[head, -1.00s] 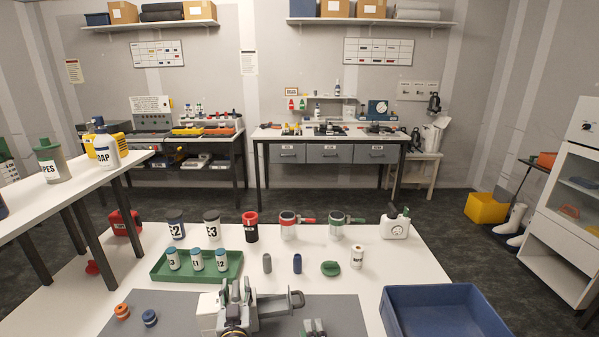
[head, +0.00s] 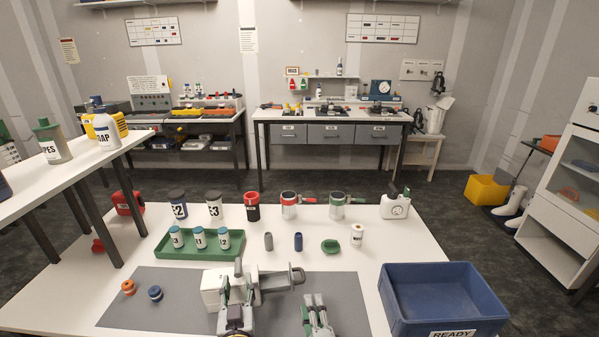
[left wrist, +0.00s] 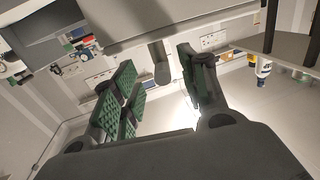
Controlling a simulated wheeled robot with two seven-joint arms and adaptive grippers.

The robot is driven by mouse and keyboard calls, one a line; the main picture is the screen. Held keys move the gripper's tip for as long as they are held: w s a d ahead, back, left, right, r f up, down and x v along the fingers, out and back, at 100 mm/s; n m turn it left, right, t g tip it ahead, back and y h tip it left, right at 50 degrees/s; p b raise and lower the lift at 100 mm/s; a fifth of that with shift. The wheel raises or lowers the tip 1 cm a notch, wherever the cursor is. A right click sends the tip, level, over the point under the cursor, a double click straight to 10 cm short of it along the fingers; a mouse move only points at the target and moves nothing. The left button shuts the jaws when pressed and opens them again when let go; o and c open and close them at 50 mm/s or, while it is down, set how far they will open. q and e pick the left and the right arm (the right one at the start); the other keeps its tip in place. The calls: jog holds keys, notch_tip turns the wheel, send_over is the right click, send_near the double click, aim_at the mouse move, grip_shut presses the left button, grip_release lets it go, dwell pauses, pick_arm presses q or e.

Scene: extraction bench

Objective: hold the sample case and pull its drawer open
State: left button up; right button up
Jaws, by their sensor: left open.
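The sample case appears to be the white and grey box (head: 211,288) on the grey mat, with a grey bracket-like handle (head: 297,275) sticking out to its right. My left gripper (head: 238,288) is open at the near side of the case and covers part of it. In the left wrist view its green-padded fingers (left wrist: 160,88) stand wide apart with nothing clearly between them. A grey body with a short post (left wrist: 160,65) lies beyond them, probably the case. My right gripper (head: 315,300) is below the handle, apart from it; its opening is unclear. I cannot tell whether the drawer is open.
A blue bin (head: 440,295) stands at the right. A green tray (head: 198,246) with several labelled jars lies behind the case. Orange (head: 128,287) and blue (head: 155,293) rings lie left. Small cylinders, a green lid (head: 330,246) and containers line the back.

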pick_arm(q)
jog(key=s, duration=0.2)
jog(key=s+d, duration=0.1)
jog(key=s, duration=0.1)
jog(key=shift+s, duration=0.35)
jog(key=shift+r, duration=0.1)
